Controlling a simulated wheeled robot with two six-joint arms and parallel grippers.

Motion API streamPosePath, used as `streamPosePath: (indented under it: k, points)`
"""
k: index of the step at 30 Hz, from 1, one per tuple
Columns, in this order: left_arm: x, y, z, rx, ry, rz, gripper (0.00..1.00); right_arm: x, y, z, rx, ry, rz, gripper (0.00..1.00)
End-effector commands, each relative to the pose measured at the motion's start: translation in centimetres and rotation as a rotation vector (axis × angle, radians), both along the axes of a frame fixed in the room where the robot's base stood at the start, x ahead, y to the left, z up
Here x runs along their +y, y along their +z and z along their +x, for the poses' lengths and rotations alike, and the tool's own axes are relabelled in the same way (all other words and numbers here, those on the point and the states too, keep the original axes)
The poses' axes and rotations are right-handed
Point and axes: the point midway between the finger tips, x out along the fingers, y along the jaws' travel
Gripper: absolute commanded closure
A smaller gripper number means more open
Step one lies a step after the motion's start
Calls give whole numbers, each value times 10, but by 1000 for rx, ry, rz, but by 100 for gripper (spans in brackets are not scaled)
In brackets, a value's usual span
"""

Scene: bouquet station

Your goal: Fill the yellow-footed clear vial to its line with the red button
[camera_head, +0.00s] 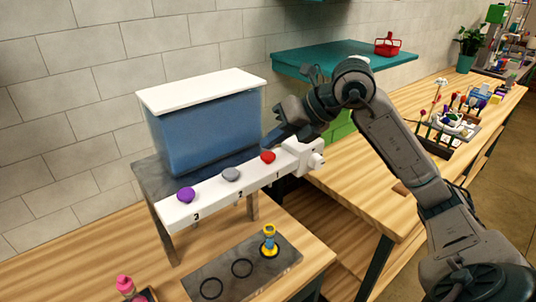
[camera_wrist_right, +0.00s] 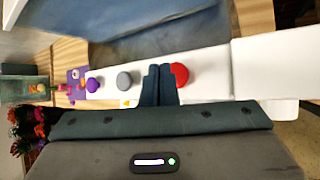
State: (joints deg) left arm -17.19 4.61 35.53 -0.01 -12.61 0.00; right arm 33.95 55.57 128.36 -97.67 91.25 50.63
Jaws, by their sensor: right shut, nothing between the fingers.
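The red button (camera_head: 268,157) is on the white bar, at the spot marked 1. My right gripper (camera_head: 269,144) is shut and empty, its fingertips close above and beside this button. In the right wrist view the shut fingers (camera_wrist_right: 158,84) lie just left of the red button (camera_wrist_right: 181,75) and overlap its edge; I cannot tell whether they touch it. The yellow-footed vial (camera_head: 269,241) stands upright on the dark mat below the bar, near spot 1. Some blue shows in its middle, but its line and level are too small to read. My left gripper is not in view.
A grey button (camera_head: 231,174) and a purple button (camera_head: 186,195) sit farther left on the bar (camera_head: 213,192). A blue tank (camera_head: 210,130) stands behind it. The dark mat (camera_head: 222,267) has two empty rings. A pink-topped item (camera_head: 125,284) stands at lower left.

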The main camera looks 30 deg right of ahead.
Motion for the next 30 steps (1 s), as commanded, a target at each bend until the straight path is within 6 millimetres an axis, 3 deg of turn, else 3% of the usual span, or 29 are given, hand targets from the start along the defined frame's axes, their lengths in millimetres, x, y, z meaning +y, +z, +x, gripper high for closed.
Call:
streamPosePath:
  k: [30]
  points:
    - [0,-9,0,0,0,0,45,0,-9,0,0,0,0,100]
